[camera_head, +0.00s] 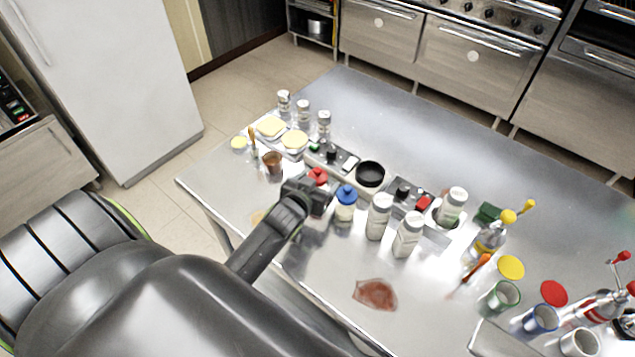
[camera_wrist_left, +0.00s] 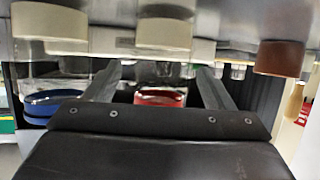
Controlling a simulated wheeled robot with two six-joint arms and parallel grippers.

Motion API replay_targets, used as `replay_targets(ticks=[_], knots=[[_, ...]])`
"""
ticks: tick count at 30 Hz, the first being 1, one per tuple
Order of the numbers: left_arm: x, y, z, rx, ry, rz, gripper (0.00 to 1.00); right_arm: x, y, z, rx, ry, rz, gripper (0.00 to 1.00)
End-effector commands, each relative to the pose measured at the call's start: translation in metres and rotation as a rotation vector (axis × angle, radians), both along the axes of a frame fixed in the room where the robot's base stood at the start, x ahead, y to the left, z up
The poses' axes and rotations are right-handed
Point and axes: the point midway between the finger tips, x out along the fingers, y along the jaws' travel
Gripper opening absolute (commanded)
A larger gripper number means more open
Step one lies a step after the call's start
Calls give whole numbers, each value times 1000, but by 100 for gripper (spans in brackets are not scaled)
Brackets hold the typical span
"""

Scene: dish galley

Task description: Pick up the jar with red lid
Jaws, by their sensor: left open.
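The jar with the red lid (camera_head: 317,175) stands on the steel table, mostly hidden behind my left gripper (camera_head: 312,192) in the head view. In the left wrist view, which looks upside down, its red lid (camera_wrist_left: 160,97) shows between the two fingers of my left gripper (camera_wrist_left: 158,88). The fingers are open, one on each side of the jar; I cannot tell whether they touch it. My right gripper is in neither view.
A jar with a blue lid (camera_head: 345,205) stands close to the right of my left gripper. White bottles (camera_head: 379,217) stand further right. A reddish spill (camera_head: 375,294) lies near the front edge.

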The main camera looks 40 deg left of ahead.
Motion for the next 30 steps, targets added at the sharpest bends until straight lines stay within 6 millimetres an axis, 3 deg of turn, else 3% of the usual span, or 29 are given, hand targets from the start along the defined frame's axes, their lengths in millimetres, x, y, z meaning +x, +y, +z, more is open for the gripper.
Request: replay_targets(ticks=[6,16,27,30], knots=[[18,3,-7,1,0,-1,76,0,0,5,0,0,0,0],[21,4,-9,1,0,-1,75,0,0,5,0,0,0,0],[20,4,-9,0,0,-1,27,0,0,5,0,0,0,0],[21,3,-8,0,-2,-2,19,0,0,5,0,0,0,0]])
